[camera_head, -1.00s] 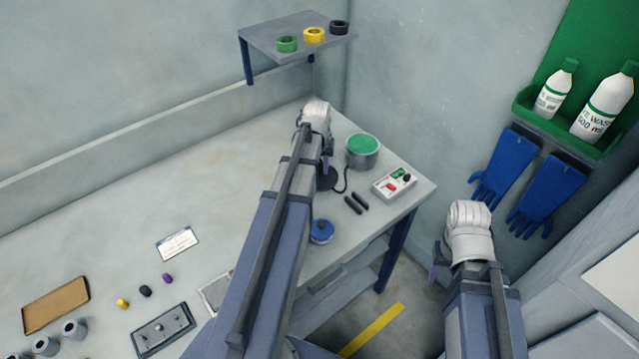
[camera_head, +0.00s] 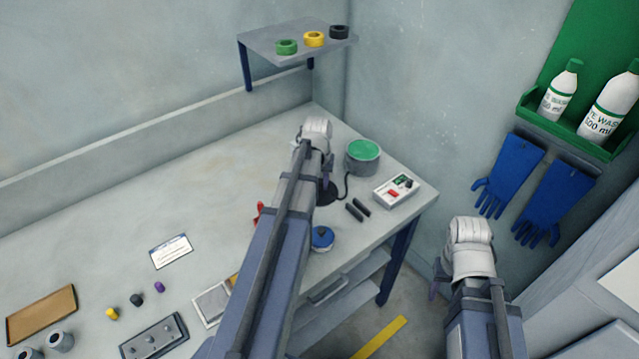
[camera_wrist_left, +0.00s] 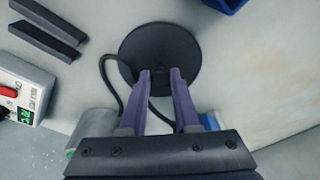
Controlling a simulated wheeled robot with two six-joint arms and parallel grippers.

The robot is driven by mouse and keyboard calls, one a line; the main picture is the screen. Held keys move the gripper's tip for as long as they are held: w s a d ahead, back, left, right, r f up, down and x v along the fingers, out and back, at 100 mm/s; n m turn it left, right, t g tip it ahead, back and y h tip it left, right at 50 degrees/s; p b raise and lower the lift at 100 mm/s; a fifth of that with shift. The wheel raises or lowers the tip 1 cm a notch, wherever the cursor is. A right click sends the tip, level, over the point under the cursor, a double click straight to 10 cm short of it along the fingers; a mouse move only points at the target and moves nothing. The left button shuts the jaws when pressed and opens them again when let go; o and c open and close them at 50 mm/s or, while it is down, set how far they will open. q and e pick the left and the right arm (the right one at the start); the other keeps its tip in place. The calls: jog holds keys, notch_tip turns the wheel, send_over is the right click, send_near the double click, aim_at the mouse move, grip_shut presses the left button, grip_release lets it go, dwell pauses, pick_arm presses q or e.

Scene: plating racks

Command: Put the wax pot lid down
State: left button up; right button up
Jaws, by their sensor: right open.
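The wax pot lid (camera_wrist_left: 134,50) is a dark round disc with a small knob in the left wrist view. In the head view, only part of the lid (camera_head: 333,190) shows beside my left arm. My left gripper (camera_wrist_left: 161,74) has its purple fingers on either side of the knob and looks shut on it. The lid is low over the bench or on it; I cannot tell whether it touches. The grey wax pot (camera_head: 362,164) stands behind it, open, with green wax inside. My right gripper (camera_head: 436,288) is open and away from the bench, mostly hidden by its wrist.
A control box (camera_head: 396,190) and two dark bars (camera_head: 357,210) lie right of the lid. A black cord (camera_wrist_left: 109,82) runs close to it. A blue round container (camera_head: 322,240) stands nearer the front edge. The back-left bench top is clear.

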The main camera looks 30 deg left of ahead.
aim_at(319, 196)
pick_arm(q)
jog(key=o, duration=0.4)
jog(key=shift+r, duration=0.15)
notch_tip(319, 196, up, 12)
jog(key=s+p, duration=0.1)
jog(key=p, duration=1.1)
jog(key=shift+s+d, duration=0.35)
jog(key=s+d+m+g, duration=0.1)
jog(key=s+d+m, duration=0.3)
jog(key=d, duration=1.1)
jog(key=s+d+m, duration=0.4)
jog(key=s+d, duration=0.6)
jog(key=d, duration=0.4)
jog(key=shift+s+d+g, duration=0.3)
jog(key=shift+d+g, duration=0.05)
jog(key=shift+g, duration=0.05)
